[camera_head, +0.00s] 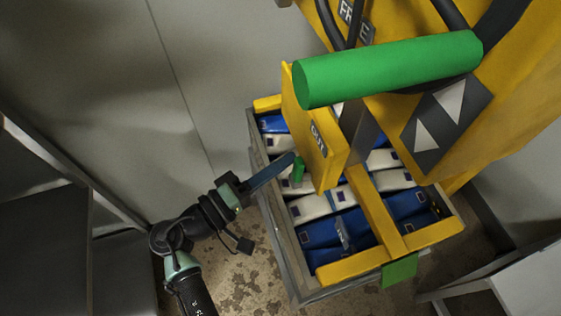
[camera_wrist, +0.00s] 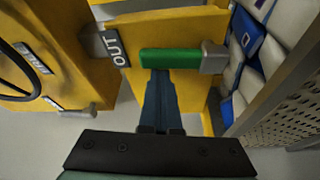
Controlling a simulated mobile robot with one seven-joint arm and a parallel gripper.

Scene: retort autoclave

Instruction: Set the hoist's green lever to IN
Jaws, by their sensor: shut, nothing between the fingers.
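The hoist's small green lever (camera_wrist: 170,58) lies level across the wrist view, with a grey block at its right end. A sign reading OUT (camera_wrist: 115,47) is by its left end. In the head view the green lever (camera_head: 298,171) shows small beside the yellow hoist plate (camera_head: 306,125), which carries the OUT sign (camera_head: 318,138). No IN sign is readable. My gripper (camera_head: 290,158) is shut and empty, its tips at the lever. In the wrist view the fingertips (camera_wrist: 161,76) meet the lever's near edge; I cannot tell whether they touch.
A large green bar (camera_head: 390,68) crosses the yellow hoist body near the head camera. Below stands a metal crate (camera_head: 284,245) of blue and white packs under a yellow frame (camera_head: 380,215). A perforated metal wall (camera_wrist: 285,100) is close at the right.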

